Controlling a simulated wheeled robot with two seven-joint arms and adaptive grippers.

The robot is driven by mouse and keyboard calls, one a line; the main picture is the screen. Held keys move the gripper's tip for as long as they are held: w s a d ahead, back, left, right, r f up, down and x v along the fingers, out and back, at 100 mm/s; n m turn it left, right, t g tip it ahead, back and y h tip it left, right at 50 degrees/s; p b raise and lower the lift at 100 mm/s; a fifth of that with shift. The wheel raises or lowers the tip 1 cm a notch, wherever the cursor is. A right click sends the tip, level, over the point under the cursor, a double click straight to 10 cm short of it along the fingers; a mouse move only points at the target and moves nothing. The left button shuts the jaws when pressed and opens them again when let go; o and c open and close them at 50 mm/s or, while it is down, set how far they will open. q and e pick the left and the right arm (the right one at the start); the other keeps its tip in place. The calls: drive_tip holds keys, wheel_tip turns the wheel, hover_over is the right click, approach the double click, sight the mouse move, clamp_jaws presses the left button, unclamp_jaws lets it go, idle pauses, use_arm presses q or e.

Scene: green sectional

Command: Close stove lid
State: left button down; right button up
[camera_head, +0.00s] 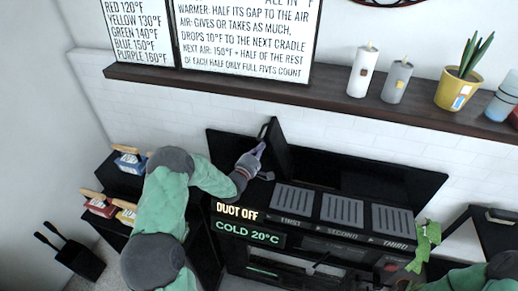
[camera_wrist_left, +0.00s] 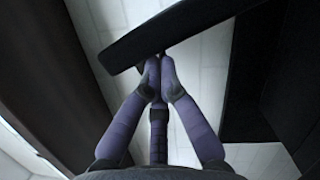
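My left gripper (camera_head: 259,149) has purple fingers and is at the left side of the raised lid. In the left wrist view its fingertips (camera_wrist_left: 159,60) come together at a dark bar (camera_wrist_left: 180,30), and I cannot tell whether they hold it. My right gripper (camera_head: 424,243), with green fingers, is spread open near the stove's right front.
Three grey slatted plates labelled FIRST, SECOND and THIRD (camera_head: 342,210) lie on the stove top right of the lid. A dark wall shelf (camera_head: 300,98) with candles and a yellow plant pot (camera_head: 458,90) runs above. Handled blocks (camera_head: 100,203) stand at the left.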

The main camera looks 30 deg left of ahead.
use_arm(q)
drive_tip(key=w+d+m+g+b, duration=0.1)
drive_tip(key=d+m, duration=0.5)
drive_tip(key=d, duration=0.6)
drive_tip(key=w+d+f+m+g+b, duration=0.1)
drive_tip(key=w+d+m, duration=0.3)
drive_tip(key=d, duration=0.8)
drive_tip(key=shift+w+f+m+g+y+b, duration=0.25)
drive_tip(key=shift+w+m+g+y+b, duration=0.2)
drive_tip(key=shift+m+b, duration=0.45)
drive_tip(key=shift+s+d, duration=0.1)
